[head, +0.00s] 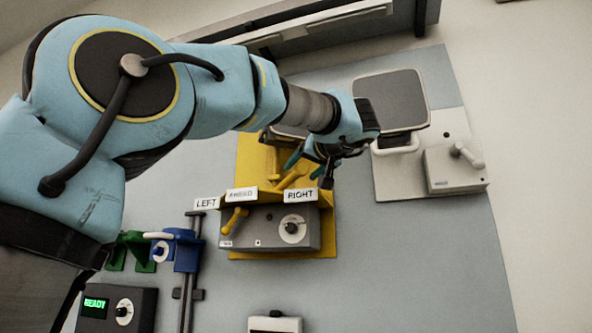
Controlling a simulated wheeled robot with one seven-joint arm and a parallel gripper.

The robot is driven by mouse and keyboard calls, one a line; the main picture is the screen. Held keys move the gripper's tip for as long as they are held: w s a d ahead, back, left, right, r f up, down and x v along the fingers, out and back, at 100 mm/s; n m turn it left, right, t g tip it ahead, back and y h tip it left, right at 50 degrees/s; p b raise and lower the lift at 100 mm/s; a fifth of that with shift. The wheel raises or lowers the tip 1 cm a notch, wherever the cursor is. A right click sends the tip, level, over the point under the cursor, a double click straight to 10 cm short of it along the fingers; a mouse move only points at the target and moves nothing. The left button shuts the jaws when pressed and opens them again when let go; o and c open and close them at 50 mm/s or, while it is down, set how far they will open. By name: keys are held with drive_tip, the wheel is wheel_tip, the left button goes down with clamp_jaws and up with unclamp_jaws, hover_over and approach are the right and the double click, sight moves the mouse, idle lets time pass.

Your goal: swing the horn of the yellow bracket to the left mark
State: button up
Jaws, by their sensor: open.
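The horn part lies between AHEAD and RIGHT in the picture. My gripper (311,172) is open over the bracket's right side, close to the horn part. I cannot tell whether they touch.
Below the marks is a grey box (270,232) with a yellow handle (235,219) and a dial. A white unit (390,165) with a dark panel is to the right. Blue and green brackets (185,252) and a READY display (95,307) are lower left.

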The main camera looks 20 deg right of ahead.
sight(296, 179)
drive_tip(key=shift+w+d+p, duration=0.1)
drive_tip(key=shift+w+p, duration=0.9)
drive_tip(key=shift+w, duration=1.65)
clamp_jaws()
